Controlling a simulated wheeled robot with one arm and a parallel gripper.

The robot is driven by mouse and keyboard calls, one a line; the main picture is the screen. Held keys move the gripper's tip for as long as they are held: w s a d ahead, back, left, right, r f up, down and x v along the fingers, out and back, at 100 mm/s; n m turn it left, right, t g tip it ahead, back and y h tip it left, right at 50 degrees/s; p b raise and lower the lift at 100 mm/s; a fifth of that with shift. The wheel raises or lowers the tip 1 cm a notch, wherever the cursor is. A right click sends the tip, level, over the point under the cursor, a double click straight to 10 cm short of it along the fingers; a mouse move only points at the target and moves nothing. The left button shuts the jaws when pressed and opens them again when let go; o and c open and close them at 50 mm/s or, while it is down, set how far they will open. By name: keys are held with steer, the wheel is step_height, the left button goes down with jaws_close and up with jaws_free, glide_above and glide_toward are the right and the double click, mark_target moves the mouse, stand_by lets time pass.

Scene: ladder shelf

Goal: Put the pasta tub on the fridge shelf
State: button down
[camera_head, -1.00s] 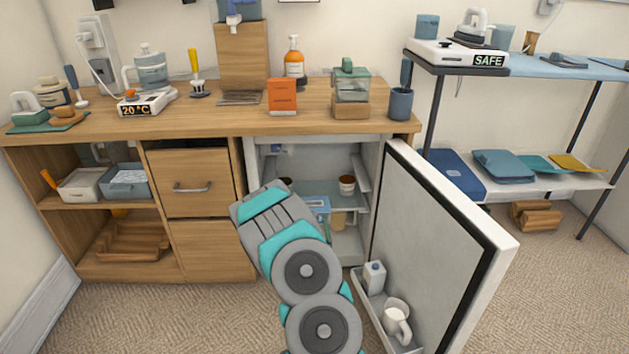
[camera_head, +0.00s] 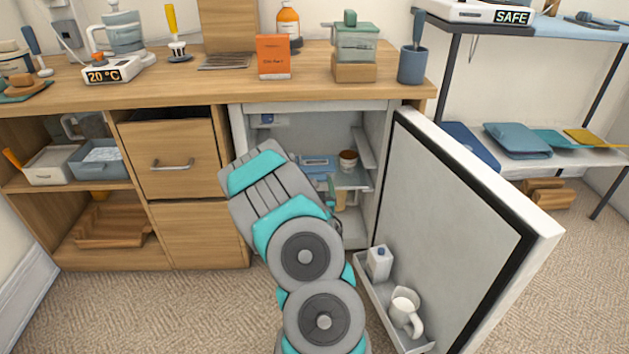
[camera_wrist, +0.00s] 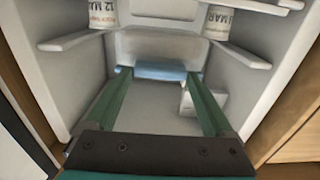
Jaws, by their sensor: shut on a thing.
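The pasta tub appears to be the light blue thing (camera_wrist: 152,71) between my fingertips in the wrist view. My gripper (camera_wrist: 158,73) is shut on it, with one green finger at each side. In the head view the tub (camera_head: 316,162) shows as a blue patch inside the open fridge, past my wrist. The fridge shelf (camera_head: 352,181) is a pale pane at about mid height. The tub is close to shelf level; I cannot tell whether it touches the shelf. My forearm hides part of the fridge opening.
A labelled pot (camera_head: 347,160) stands at the shelf's right; another labelled pot (camera_wrist: 103,12) shows at the left in the wrist view. The fridge door (camera_head: 455,230) stands open at right, its rack holding a carton (camera_head: 379,262) and a white jug (camera_head: 404,310). Wooden drawers (camera_head: 172,160) flank the left.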

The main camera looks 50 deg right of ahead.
steer(key=shift+w+d+f+b, duration=0.1)
steer(key=shift+d+f+b, duration=0.1)
steer(key=shift+b, duration=0.75)
steer(key=x, duration=1.3)
steer(key=shift+d+f+p, duration=0.2)
steer(key=shift+f+p, duration=0.15)
steer(key=shift+f, duration=1.8)
steer(key=shift+f, duration=0.1)
jaws_free()
steer(key=shift+s+a, duration=0.3)
steer(key=shift+a, duration=0.25)
steer(key=v, duration=1)
steer(key=shift+s+a, duration=0.3)
